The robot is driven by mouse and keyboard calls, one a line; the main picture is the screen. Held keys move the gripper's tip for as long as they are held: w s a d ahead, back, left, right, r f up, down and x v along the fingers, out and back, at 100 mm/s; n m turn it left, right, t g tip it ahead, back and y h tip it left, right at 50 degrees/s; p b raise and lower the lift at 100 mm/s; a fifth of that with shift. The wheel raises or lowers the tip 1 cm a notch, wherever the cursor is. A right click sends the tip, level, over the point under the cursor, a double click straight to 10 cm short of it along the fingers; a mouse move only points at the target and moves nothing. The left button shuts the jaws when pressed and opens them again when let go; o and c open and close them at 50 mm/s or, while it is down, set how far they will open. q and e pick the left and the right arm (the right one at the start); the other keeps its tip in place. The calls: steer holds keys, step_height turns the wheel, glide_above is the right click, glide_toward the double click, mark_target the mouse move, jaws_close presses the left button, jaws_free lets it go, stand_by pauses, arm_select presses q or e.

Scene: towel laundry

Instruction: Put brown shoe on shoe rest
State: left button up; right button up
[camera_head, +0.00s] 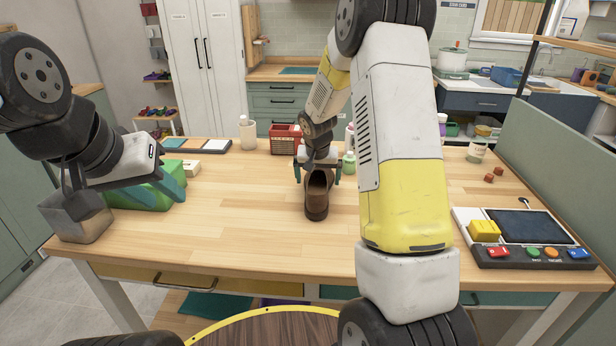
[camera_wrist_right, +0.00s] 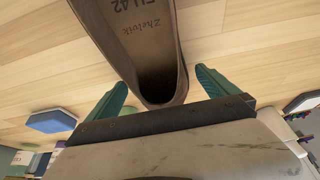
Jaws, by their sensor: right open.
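The brown shoe (camera_head: 317,200) stands on the wooden table, toe toward me and opening toward the back. My right gripper (camera_head: 318,178) is over its rear end, pointing down. In the right wrist view, the open teal fingers (camera_wrist_right: 162,90) are on either side of the shoe's end (camera_wrist_right: 135,40), with gaps between. My left gripper (camera_head: 165,185) is low at the table's left side, by a green object (camera_head: 138,197); its jaw opening is unclear. A low rack holding shoes (camera_head: 160,115) stands at the back left; I cannot tell whether it is the shoe rest.
A red basket (camera_head: 285,140) and bottles stand at the back. A console with a yellow block (camera_head: 484,230) is at the right. My right arm hides part of the table.

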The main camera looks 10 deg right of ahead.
steer(key=c, duration=2.1)
steer(key=shift+r, duration=0.1)
